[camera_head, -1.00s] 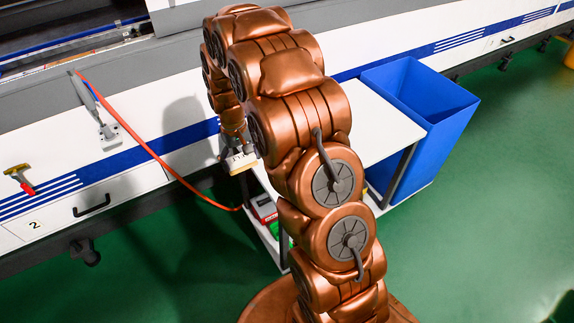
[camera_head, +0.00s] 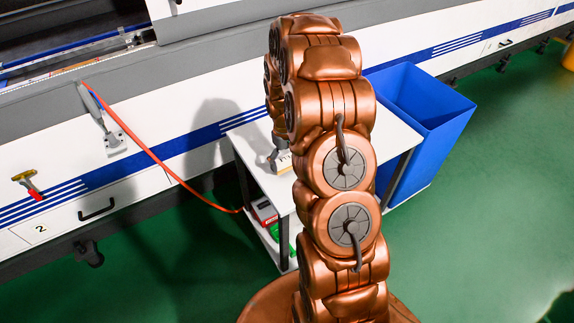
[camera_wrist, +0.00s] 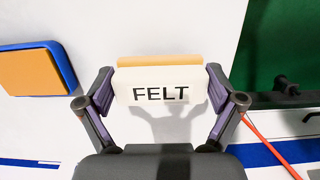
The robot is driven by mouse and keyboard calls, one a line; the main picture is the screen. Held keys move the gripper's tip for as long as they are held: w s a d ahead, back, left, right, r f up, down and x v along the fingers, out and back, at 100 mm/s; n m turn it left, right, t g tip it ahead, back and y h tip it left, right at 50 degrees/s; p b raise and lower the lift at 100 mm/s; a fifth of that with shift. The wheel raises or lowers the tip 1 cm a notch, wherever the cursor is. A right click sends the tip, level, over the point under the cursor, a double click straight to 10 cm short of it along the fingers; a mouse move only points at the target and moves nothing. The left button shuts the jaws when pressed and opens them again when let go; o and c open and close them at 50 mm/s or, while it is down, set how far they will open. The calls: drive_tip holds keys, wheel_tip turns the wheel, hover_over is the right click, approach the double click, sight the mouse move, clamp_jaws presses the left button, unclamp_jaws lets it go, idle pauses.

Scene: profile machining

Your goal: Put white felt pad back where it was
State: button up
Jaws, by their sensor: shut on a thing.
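The white felt pad (camera_wrist: 160,92), marked "FELT" and with a tan strip along its far edge, is between the two fingers of my gripper (camera_wrist: 160,84) in the wrist view. The gripper is shut on it. A shadow lies on the white surface below the pad, so it seems to be held above it. In the head view, the pad (camera_head: 284,162) shows small and pale below my gripper (camera_head: 279,158), over the white cart top (camera_head: 255,150). My arm hides part of the cart.
A blue-edged block with an orange top (camera_wrist: 30,70) lies left of the pad in the wrist view. A blue bin (camera_head: 430,120) stands right of the cart. An orange hose (camera_head: 150,150) hangs from the machine front. Red and green items sit on the lower shelf.

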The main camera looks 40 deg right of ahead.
drive_tip(key=shift+f+p, duration=0.35)
drive_tip(key=shift+f, duration=0.9)
drive_tip(key=shift+f, duration=0.2)
drive_tip(key=o, duration=0.9)
drive_tip(key=shift+c, duration=0.2)
drive_tip(key=shift+r, duration=0.1)
